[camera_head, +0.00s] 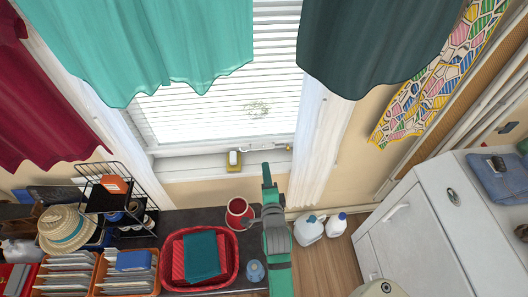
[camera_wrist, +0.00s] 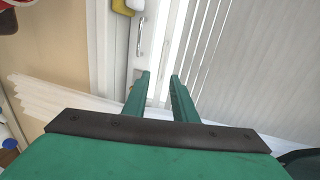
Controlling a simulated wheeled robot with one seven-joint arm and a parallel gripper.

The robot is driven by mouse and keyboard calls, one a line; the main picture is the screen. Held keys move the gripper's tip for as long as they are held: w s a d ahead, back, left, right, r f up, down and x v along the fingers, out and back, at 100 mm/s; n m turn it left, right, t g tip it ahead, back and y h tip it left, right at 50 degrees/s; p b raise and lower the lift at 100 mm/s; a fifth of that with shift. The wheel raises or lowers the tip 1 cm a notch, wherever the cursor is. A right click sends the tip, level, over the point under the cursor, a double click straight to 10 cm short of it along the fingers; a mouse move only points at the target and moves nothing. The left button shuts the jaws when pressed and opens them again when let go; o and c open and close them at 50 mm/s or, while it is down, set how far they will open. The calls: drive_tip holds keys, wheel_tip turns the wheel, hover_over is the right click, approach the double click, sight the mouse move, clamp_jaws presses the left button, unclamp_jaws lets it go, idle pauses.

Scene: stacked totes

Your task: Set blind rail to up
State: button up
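The white slatted blind (camera_head: 215,110) hangs down over most of the window in the camera_head view. Its bottom rail (camera_head: 225,145) is low, just above the window sill. My green gripper (camera_head: 266,168) is at the sill, below the right part of the rail. In the camera_wrist view the two fingers of my gripper (camera_wrist: 160,76) are apart with nothing seen between them. The blind's slats (camera_wrist: 255,50) fill the right side there, beyond the fingertips. I cannot tell whether a finger touches the rail.
A yellow sponge or bottle (camera_head: 234,158) stands on the sill left of my gripper. Teal (camera_head: 150,40) and dark green cloths (camera_head: 365,45) hang above. A red pot (camera_head: 238,212) and red basket (camera_head: 168,270) are on the counter. Jugs (camera_head: 310,229) stand beside the white appliance (camera_head: 410,235).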

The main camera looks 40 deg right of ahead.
drive_tip(key=x, duration=1.1)
drive_tip(key=shift+d, duration=0.25)
drive_tip(key=shift+r, duration=0.15)
clamp_jaws()
idle(1.0)
